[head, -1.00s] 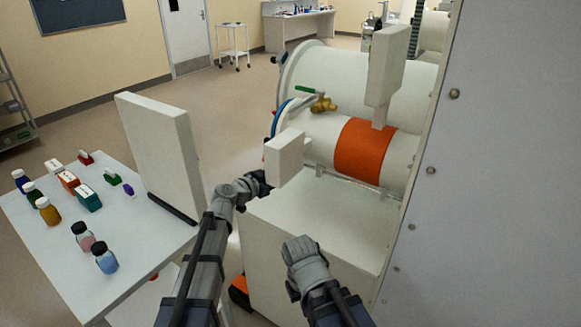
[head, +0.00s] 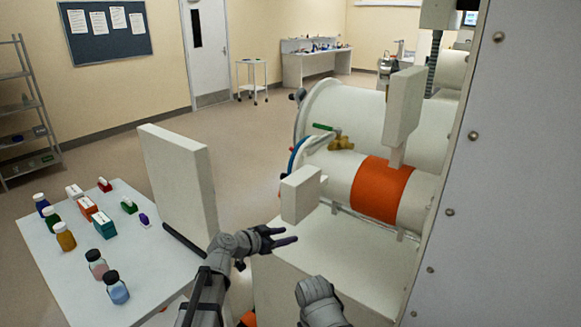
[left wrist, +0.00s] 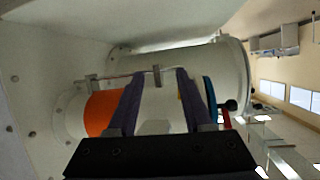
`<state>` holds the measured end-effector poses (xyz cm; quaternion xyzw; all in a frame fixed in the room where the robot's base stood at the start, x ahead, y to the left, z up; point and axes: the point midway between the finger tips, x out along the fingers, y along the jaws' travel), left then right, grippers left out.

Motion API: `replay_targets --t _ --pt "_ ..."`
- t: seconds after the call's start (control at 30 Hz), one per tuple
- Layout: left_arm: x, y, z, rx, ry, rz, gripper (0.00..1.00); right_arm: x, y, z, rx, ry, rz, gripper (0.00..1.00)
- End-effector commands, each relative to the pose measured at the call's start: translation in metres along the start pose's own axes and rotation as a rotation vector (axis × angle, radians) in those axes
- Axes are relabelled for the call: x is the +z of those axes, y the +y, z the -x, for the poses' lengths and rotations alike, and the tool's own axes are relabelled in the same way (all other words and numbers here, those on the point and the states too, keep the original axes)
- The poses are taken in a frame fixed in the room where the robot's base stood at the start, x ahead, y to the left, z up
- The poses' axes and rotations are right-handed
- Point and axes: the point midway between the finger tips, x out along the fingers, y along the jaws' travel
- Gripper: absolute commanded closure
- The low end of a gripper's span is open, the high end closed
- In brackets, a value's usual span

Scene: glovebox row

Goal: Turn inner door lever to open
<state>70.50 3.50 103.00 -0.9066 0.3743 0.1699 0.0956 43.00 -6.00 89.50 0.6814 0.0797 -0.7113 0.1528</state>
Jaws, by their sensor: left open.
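The transfer chamber is a white cylinder (head: 339,169) with an orange band (head: 381,190), and the band also shows in the left wrist view (left wrist: 101,113). A blue ring (left wrist: 209,99) marks its near end. I cannot pick out the inner door lever for certain. My left gripper (head: 291,234) is open and empty, below a white block (head: 301,194) and in front of the chamber. In the left wrist view its two fingers (left wrist: 158,84) are spread, with the cylinder beyond them. Only a grey part of my right arm shows at the bottom; its jaws are not visible.
A brass valve with a green handle (head: 341,143) sits by the chamber. An upright white panel (head: 181,189) stands beside the table (head: 72,268), which holds several bottles and small boxes. The grey glovebox wall (head: 520,200) closes the right side. Open floor lies behind.

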Motion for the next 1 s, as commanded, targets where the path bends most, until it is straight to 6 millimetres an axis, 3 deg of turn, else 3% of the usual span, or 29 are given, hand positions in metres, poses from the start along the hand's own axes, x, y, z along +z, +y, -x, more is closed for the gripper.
replay_targets --t 0.1,0.2,0.3,0.5,0.63,0.7,1.0 --pt "0.058 0.035 0.023 0.052 -0.244 0.140 0.49 0.000 0.000 0.000 0.000 0.000 0.000 1.00" --pt "0.107 0.053 0.050 0.025 -0.472 0.279 0.49 0.000 0.000 0.000 0.000 0.000 0.000 1.00" --pt "0.146 0.061 0.081 -0.053 -0.666 0.404 0.49 0.000 0.000 0.000 0.000 0.000 0.000 1.00" --pt "0.198 0.067 0.144 -0.285 -0.951 0.604 0.49 0.000 0.000 0.000 0.000 0.000 0.000 1.00" --pt "0.220 0.069 0.185 -0.469 -1.086 0.707 0.49 0.000 0.000 0.000 0.000 0.000 0.000 1.00" --pt "0.213 0.089 0.170 -0.423 -1.107 0.648 0.49 0.000 0.000 0.000 0.000 0.000 0.000 1.00" --pt "0.201 0.159 0.150 -0.333 -1.211 0.461 0.49 0.000 0.000 0.000 0.000 0.000 0.000 1.00"
